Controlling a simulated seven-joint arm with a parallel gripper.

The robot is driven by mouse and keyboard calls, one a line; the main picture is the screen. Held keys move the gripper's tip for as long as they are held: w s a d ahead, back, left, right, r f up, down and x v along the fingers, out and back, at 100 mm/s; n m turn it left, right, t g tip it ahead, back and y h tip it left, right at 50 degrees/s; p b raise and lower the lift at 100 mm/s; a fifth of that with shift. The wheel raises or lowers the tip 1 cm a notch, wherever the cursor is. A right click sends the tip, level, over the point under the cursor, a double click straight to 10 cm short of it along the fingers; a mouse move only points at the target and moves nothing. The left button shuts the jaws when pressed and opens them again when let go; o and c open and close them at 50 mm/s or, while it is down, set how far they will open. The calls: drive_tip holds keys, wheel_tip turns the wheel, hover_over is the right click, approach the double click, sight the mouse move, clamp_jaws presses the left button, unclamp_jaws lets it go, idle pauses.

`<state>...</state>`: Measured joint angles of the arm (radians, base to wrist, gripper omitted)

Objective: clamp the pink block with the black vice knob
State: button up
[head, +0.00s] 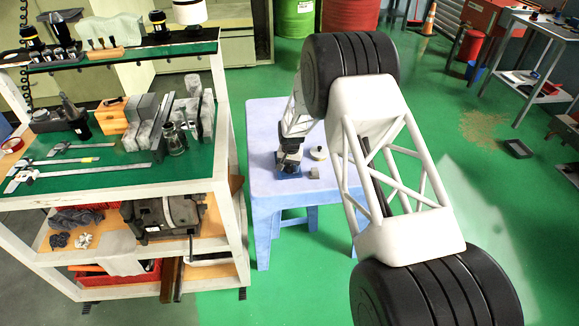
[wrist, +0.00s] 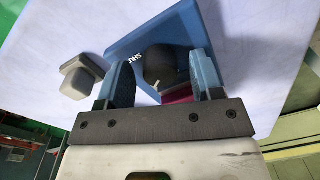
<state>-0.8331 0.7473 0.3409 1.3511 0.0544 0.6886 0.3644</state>
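In the wrist view, the blue vice (wrist: 130,45) with white lettering lies below my gripper (wrist: 161,64). The round black vice knob (wrist: 160,70) sits between my two blue fingers. The fingers are apart, with a gap visible beside the knob; whether either touches it is unclear. Part of the pink block (wrist: 180,95) shows behind the knob, mostly hidden by the knob, right finger and gripper body. In the head view, my gripper (head: 290,146) is right above the vice (head: 289,171) on the pale table, and it hides the knob and block.
A small grey block (wrist: 80,77) lies left of the vice; it also shows in the head view (head: 314,173). A pale round object (head: 318,153) is behind it on the table (head: 270,125). A loaded tooling cart (head: 150,178) stands left. The table's right side is partly hidden by my arm.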

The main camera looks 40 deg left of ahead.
sight(289, 167)
drive_tip(key=shift+r, duration=0.1)
drive_tip(key=shift+d+r, duration=0.15)
drive_tip(key=shift+r, duration=3.65)
drive_tip(key=shift+c, duration=1.3)
drive_tip(key=n, duration=0.4)
drive_tip(key=shift+s+n, duration=0.1)
drive_tip(key=shift+n, duration=0.3)
drive_tip(key=n, duration=0.4)
drive_tip(key=shift+s+a+f+t+h, duration=0.1)
drive_tip(key=shift+a+t+h, duration=0.15)
drive_tip(key=shift+t+h, duration=0.05)
drive_tip(key=shift+f, duration=0.15)
drive_tip(key=shift+f, duration=3.75)
